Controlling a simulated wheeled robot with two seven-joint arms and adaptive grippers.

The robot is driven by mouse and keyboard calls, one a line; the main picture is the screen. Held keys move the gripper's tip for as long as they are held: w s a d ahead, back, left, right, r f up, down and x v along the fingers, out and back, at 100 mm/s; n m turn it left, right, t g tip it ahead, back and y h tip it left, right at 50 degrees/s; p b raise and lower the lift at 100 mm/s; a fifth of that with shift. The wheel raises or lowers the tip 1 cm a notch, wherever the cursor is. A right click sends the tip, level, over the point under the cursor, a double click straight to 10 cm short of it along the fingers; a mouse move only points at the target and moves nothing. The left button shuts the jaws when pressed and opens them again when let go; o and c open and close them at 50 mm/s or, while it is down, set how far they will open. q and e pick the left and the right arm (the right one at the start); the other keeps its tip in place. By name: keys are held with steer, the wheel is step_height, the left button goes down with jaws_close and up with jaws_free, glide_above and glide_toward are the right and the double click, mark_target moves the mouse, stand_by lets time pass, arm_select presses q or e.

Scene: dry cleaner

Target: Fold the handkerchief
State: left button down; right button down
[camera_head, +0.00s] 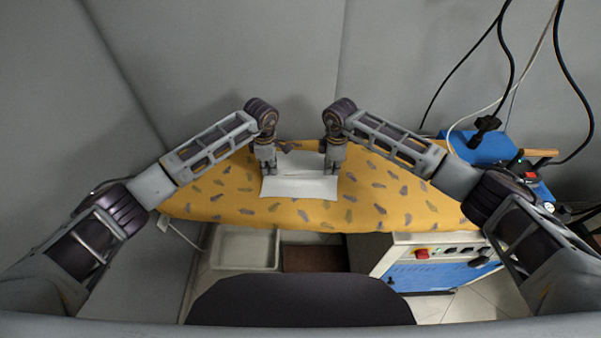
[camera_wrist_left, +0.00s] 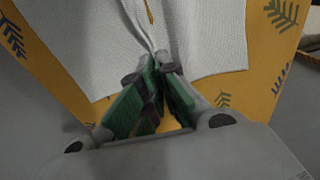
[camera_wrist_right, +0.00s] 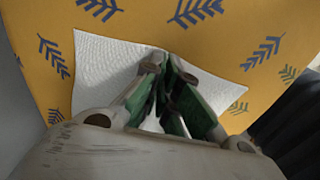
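The white handkerchief (camera_head: 300,188) lies on the yellow patterned board, with a crease line running across it between my grippers. My left gripper (camera_head: 268,172) is at its left edge. In the left wrist view its green-padded fingertips (camera_wrist_left: 157,62) meet on the white cloth (camera_wrist_left: 205,35), which rises in a ridge toward them. My right gripper (camera_head: 333,170) is at the right edge. In the right wrist view its fingertips (camera_wrist_right: 167,68) are close together, and white cloth (camera_wrist_right: 105,65) reaches in between the fingers. The pinched parts are mostly hidden by the fingers.
The yellow board (camera_head: 400,205) is clear on both sides of the cloth. A blue machine with cables (camera_head: 485,148) stands at the back right. A white and blue unit (camera_head: 440,272) and a pale bin (camera_head: 245,248) are below the board. A grey wall stands behind.

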steer(key=shift+r, duration=0.1)
